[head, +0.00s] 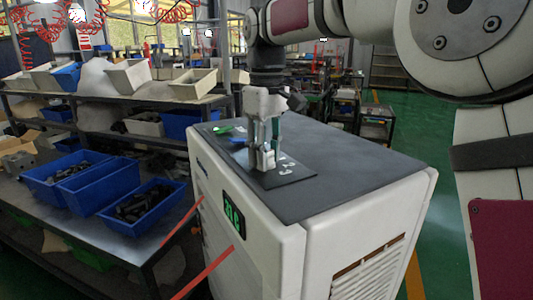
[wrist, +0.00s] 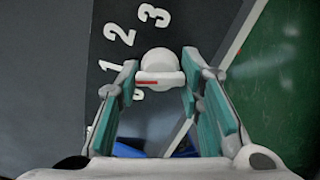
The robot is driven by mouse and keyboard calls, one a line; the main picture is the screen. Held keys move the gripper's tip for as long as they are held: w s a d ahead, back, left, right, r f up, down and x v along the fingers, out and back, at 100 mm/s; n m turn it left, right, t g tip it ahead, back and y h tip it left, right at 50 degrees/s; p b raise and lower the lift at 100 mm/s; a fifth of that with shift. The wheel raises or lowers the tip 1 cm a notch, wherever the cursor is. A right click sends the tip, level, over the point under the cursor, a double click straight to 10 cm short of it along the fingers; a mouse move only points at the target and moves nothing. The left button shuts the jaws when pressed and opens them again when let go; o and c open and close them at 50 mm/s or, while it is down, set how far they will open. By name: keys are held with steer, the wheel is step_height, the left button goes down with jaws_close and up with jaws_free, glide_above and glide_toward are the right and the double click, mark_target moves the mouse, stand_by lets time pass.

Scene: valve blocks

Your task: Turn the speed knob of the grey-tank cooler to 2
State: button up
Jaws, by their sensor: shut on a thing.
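The cooler (head: 375,165) is a white cabinet with a dark top; I cannot make out a grey tank. A dark dial plate (head: 290,172) with white numerals lies on its top. The speed knob (wrist: 157,62) is white with a red mark (wrist: 148,82) on its left part. The numerals 1, 2 and 3 (wrist: 118,33) curve around its upper left. The red mark points left, below the 1; the left finger partly hides that area. My gripper (head: 264,150) points down over the plate, its teal-padded fingers (wrist: 160,88) shut on the knob from both sides.
A green piece (head: 222,129) and a blue piece (head: 239,141) sit on the cooler's top beside my gripper. A green-lit display (head: 233,215) is on the front. Blue bins (head: 140,205) stand on a metal bench at left. Green floor lies at right.

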steer(key=shift+n, duration=0.5)
steer(key=o, duration=1.2)
steer(key=shift+r, duration=0.15)
steer(key=shift+r, duration=5.85)
